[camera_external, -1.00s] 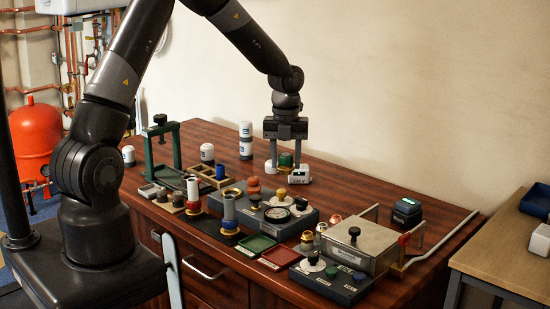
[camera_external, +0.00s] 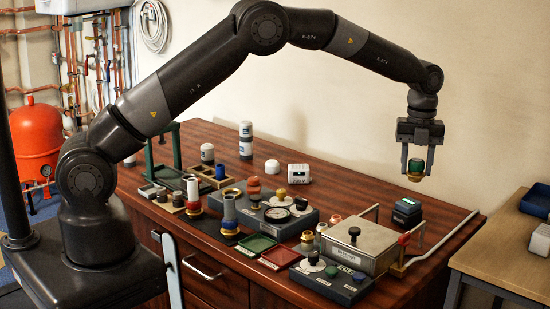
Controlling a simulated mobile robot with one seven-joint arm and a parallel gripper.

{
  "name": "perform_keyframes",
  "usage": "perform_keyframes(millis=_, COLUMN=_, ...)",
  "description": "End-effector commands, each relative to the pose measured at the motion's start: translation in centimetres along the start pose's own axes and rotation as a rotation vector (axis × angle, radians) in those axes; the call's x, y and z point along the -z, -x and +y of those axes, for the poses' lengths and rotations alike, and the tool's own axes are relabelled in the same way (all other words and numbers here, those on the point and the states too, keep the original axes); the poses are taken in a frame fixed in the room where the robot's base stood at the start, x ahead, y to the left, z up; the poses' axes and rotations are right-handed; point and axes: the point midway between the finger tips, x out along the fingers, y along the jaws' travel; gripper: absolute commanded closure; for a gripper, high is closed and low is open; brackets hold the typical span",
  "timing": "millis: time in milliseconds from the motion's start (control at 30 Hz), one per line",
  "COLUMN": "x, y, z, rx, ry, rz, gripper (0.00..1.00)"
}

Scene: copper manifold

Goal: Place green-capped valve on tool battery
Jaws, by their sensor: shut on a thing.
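My gripper (camera_external: 417,169) is shut on the green-capped valve (camera_external: 416,168), which has a green top and a brass lower part. It holds the valve upright in the air over the right part of the table. A dark block with a teal-marked top (camera_external: 407,211), which looks like the tool battery, stands on the table below and slightly left of the valve. There is a clear gap between valve and block. The block's top looks empty. Its label is too small to read.
A metal box with a black knob (camera_external: 354,236) and a bent pale rail (camera_external: 432,245) stand near the block. The wooden table (camera_external: 345,190) is bare between the white box and the block.

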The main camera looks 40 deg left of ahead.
Motion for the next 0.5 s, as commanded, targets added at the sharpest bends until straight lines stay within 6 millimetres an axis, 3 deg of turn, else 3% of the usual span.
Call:
perform_keyframes(millis=167, x=0.7, y=-0.1, z=-1.3, rx=-0.001, ry=-0.009, rz=-0.004, gripper=0.82)
perform_keyframes(millis=500, x=-6.3, y=-4.4, z=-0.7, rx=-0.001, ry=-0.006, rz=-0.004, gripper=0.82)
